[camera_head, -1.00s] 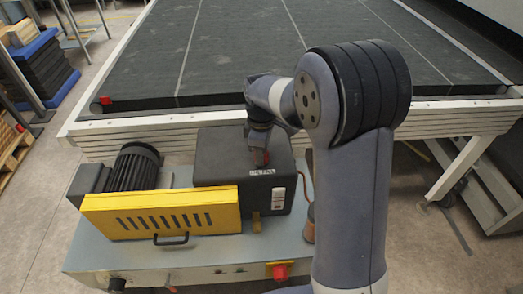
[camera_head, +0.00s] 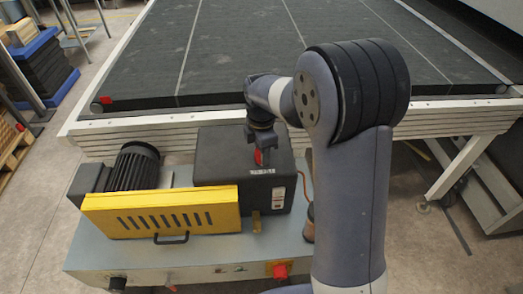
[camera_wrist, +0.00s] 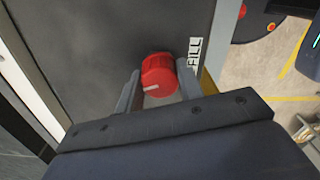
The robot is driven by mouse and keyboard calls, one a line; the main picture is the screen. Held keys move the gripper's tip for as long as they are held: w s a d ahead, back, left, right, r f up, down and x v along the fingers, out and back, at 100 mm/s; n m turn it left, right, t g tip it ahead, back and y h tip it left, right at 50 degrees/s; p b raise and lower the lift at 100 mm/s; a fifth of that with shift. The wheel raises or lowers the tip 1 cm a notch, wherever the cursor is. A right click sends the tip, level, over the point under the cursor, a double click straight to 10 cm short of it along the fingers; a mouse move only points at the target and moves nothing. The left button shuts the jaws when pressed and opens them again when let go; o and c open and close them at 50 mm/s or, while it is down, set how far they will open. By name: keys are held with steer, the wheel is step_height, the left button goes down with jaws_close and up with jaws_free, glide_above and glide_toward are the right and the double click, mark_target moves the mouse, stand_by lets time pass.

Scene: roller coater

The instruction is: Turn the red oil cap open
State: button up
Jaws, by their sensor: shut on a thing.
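The red oil cap (camera_wrist: 159,74) sits on the dark top of the black tank (camera_wrist: 90,40), next to a white label reading "FILL" (camera_wrist: 195,55). In the wrist view it lies between the two fingers of my gripper (camera_wrist: 159,88), which are shut on it. A pale mark shows on the cap's near edge. In the head view the red cap (camera_head: 259,156) shows below my gripper (camera_head: 261,148), on top of the black tank (camera_head: 215,165). The gripper points down at it and partly hides it.
A yellow guard (camera_head: 160,212) with a handle and a black motor (camera_head: 135,165) stand left of the tank. A large dark conveyor bed (camera_head: 270,50) with a pale rail lies behind. A red knob (camera_head: 280,271) is on the machine's front.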

stand_by(0.3)
steer(key=o, duration=1)
step_height(320, 180, up, 11)
steer(key=shift+f+b, duration=0.1)
steer(key=shift+b, duration=0.2)
steer(key=shift+f, duration=0.15)
step_height(320, 180, down, 10)
steer(key=shift+f+p, duration=0.15)
steer(key=shift+p, duration=0.15)
steer(key=shift+f, duration=0.1)
stand_by(0.3)
